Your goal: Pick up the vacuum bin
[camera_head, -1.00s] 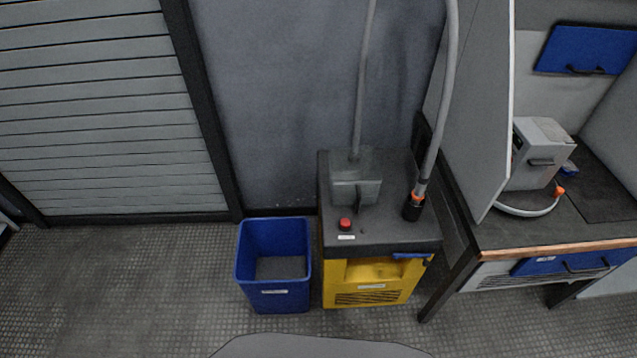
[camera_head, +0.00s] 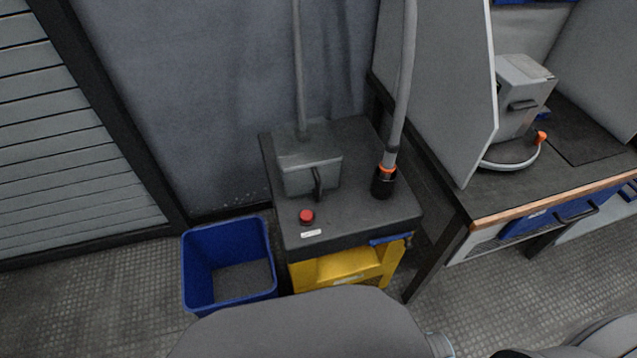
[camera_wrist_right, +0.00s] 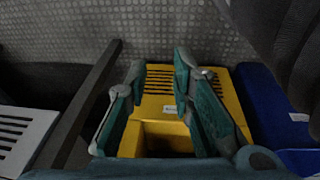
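The vacuum bin (camera_head: 345,268) is yellow, with a recessed front and a vent grille. It sits in the lower part of the dark vacuum unit (camera_head: 350,221), and my own grey body hides its lower part in the head view. In the right wrist view the yellow bin (camera_wrist_right: 165,112) shows with its grille and its dark handle recess. My right gripper (camera_wrist_right: 158,65) is open and empty, its two teal fingers spread in front of the bin's face. I cannot tell whether they touch it. My left gripper is not in view.
A blue open bin (camera_head: 186,272) stands on the floor left of the unit; its blue side also shows in the wrist view (camera_wrist_right: 262,105). A workbench (camera_head: 545,205) with a dark leg stands close on the right. A grey hose (camera_head: 401,95) rises from the unit's top.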

